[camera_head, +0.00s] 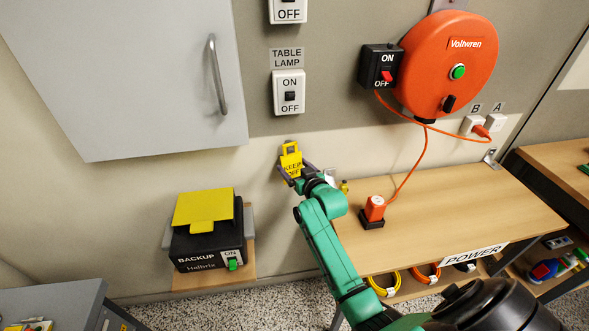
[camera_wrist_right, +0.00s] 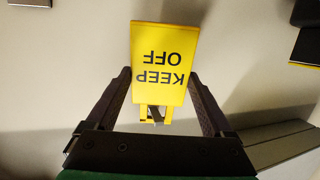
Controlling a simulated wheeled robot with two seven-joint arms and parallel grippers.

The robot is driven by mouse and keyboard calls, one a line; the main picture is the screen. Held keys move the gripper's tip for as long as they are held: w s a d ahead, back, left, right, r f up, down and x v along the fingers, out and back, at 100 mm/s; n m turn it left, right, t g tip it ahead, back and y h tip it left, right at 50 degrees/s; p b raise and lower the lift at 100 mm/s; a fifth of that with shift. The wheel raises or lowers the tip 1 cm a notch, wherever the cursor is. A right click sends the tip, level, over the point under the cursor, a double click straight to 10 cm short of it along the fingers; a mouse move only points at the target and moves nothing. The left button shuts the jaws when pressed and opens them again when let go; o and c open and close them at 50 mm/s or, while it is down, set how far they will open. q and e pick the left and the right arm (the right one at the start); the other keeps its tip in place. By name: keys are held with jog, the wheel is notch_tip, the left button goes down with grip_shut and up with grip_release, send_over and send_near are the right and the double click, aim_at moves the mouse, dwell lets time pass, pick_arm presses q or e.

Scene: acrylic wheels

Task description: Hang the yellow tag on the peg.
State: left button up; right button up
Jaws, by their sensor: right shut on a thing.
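The yellow tag (camera_head: 291,160), marked KEEP OFF, is upright close to the wall below the table lamp switch. It fills the middle of the right wrist view (camera_wrist_right: 160,65), where its lettering is upside down. My right gripper (camera_head: 294,170) is shut on the tag, with one dark finger at each side edge. The tag's open loop is at its top. A small grey piece, apparently the peg (camera_wrist_right: 155,115), shows at the loop in the wrist view. I cannot tell whether the loop is around it or only in front of it. My left gripper is not in view.
A grey cabinet (camera_head: 130,75) with a handle hangs at upper left. The table lamp switch (camera_head: 289,92) is above the tag. The black backup box (camera_head: 207,240) is at lower left. A wooden bench (camera_head: 450,205) with an orange plug (camera_head: 374,208) and cable lies to the right.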

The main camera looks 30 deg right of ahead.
dwell(0.4)
jog(key=o, duration=1.1)
